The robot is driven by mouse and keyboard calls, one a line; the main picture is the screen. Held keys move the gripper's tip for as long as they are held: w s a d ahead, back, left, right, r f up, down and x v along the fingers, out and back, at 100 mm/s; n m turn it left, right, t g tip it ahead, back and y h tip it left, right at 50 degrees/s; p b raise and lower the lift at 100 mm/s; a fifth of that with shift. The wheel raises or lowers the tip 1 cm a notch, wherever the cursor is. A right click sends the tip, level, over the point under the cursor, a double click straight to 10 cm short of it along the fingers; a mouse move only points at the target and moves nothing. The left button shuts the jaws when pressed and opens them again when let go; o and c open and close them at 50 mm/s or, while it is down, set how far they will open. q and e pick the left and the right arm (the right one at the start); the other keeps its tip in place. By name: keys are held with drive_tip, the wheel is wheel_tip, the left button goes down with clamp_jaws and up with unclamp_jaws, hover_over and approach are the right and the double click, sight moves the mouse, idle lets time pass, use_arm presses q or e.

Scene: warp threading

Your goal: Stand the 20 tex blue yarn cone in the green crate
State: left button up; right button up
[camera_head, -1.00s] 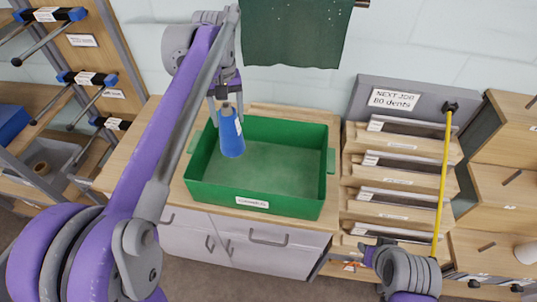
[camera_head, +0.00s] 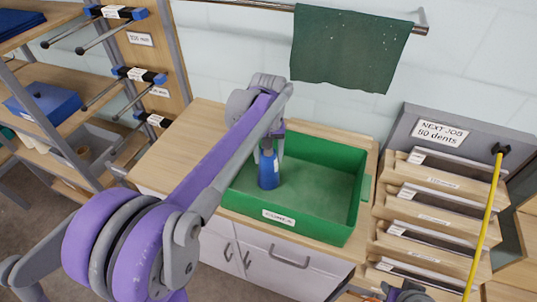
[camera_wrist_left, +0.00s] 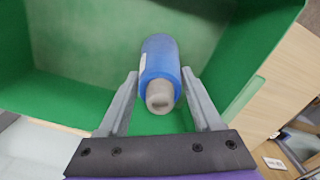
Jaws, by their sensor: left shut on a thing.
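The blue yarn cone (camera_head: 268,172) is upright inside the green crate (camera_head: 342,228), near its left end. It also shows in the left wrist view (camera_wrist_left: 160,58), with its grey tip toward the camera. My left gripper (camera_head: 269,150) is above the cone, its two fingers on either side of the cone's upper part, shut on it. I cannot tell whether the cone's base touches the crate floor. A small part of my right arm shows at the bottom right; its fingers cannot be made out.
The crate stands on a wooden-topped cabinet (camera_head: 180,135), with free crate floor to the cone's right. A dark green cloth (camera_head: 350,45) hangs from a rail behind. A stepped rack (camera_head: 430,205) with a yellow rod (camera_head: 483,225) stands right. Shelves (camera_head: 70,125) stand left.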

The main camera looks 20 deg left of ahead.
use_arm(q)
drive_tip(key=o, duration=0.7)
drive_tip(key=shift+f, duration=0.2)
drive_tip(key=shift+c, duration=0.2)
drive_tip(key=o, duration=0.5)
drive_tip(key=shift+r, duration=0.1)
drive_tip(key=shift+c, duration=0.2)
drive_tip(key=shift+r, duration=0.2)
wheel_tip(320, 180, up, 12)
drive_tip(key=shift+p, duration=0.4)
